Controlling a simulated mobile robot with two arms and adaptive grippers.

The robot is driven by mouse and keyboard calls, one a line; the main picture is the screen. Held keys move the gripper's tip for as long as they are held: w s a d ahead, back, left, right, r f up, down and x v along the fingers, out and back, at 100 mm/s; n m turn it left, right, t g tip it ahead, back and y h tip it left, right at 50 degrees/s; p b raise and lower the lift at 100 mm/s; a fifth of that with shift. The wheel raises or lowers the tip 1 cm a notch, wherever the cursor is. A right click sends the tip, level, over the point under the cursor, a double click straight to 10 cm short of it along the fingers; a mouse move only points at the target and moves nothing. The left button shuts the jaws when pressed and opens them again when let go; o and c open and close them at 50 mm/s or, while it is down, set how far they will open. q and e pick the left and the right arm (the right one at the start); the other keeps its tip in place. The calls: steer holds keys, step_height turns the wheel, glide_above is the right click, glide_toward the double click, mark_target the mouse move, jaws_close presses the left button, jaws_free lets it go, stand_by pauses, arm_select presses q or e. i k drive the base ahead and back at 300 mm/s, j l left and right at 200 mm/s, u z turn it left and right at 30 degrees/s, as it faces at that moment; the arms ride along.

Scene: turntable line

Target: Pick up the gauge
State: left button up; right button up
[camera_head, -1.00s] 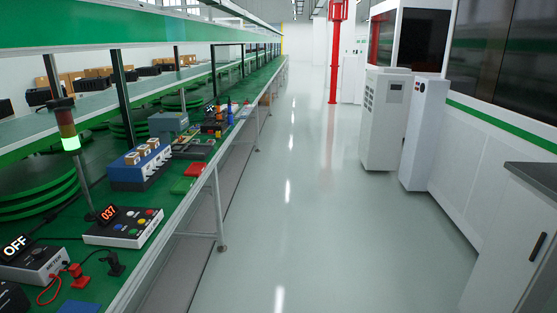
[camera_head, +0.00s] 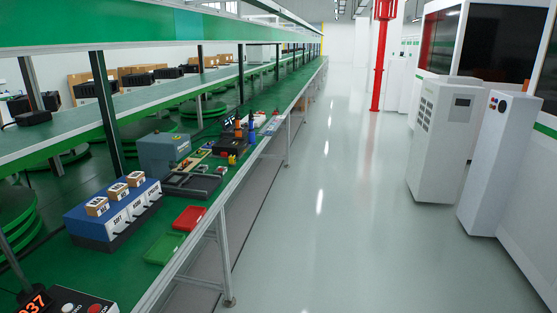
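I cannot make out which thing is the gauge; nothing on the workbench (camera_head: 144,277) can be told as it at this size. The bench runs along the left. On it stand a blue box (camera_head: 100,232) with small brown cubes (camera_head: 116,191) on top and a grey-blue machine (camera_head: 161,153) with dark bars (camera_head: 189,184) in front of it. Farther along are small tools and bottles, among them an orange one (camera_head: 238,129) and a blue one (camera_head: 251,122). Neither of my grippers is in view.
A red tray (camera_head: 189,218) and a green tray (camera_head: 164,248) lie near the bench's front edge. A control box (camera_head: 84,301) is cut off at lower left. The pale aisle floor (camera_head: 330,220) is clear; white cabinets (camera_head: 441,140) stand at right.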

mark_target(232, 159)
steer(key=i+l+u, duration=0.4)
steer(key=i, duration=0.25)
steer(key=i+l+u, duration=0.35)
steer(key=i+l, duration=0.2)
